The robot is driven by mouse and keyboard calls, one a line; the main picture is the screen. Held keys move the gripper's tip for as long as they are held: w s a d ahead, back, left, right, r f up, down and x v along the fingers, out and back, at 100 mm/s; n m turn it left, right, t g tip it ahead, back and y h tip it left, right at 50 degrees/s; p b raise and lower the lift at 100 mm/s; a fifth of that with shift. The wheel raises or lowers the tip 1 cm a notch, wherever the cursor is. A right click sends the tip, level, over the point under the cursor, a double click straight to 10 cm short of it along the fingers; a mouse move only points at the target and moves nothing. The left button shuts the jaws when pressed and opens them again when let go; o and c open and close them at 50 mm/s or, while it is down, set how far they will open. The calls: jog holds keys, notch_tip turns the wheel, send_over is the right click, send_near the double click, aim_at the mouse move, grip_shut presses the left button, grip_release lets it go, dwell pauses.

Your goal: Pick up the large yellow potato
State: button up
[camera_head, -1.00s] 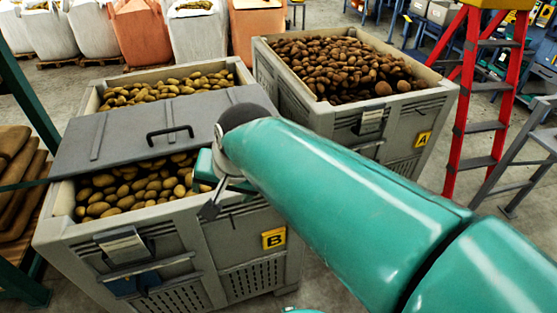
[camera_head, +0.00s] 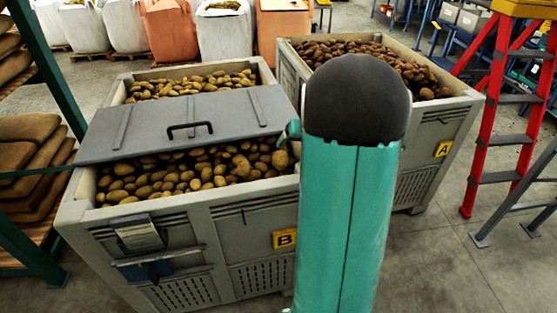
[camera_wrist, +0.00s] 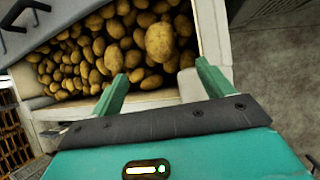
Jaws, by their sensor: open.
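A large yellow potato (camera_wrist: 160,42) lies on top of the heap in crate B, near the crate's right wall in the wrist view. It is clearly bigger than the potatoes around it. My gripper (camera_wrist: 160,72) is open and empty. Its two green fingers are spread wide and point toward the heap, with the large potato beyond the fingertips and between their lines. The fingers seem apart from the potatoes. In the head view my arm hides most of the gripper.
Crate B (camera_head: 250,225) has a grey lid (camera_head: 190,120) with a black handle across its middle. Crate A (camera_head: 430,150), full of brown potatoes, stands at the right behind my arm. A red ladder (camera_head: 510,100) stands further right. A green rack with sacks is at the left.

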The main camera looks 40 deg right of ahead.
aim_at(283, 157)
jog(key=x, duration=1.2)
jog(key=shift+w+f, duration=0.1)
jog(key=c, duration=1.2)
jog(key=shift+o, duration=0.2)
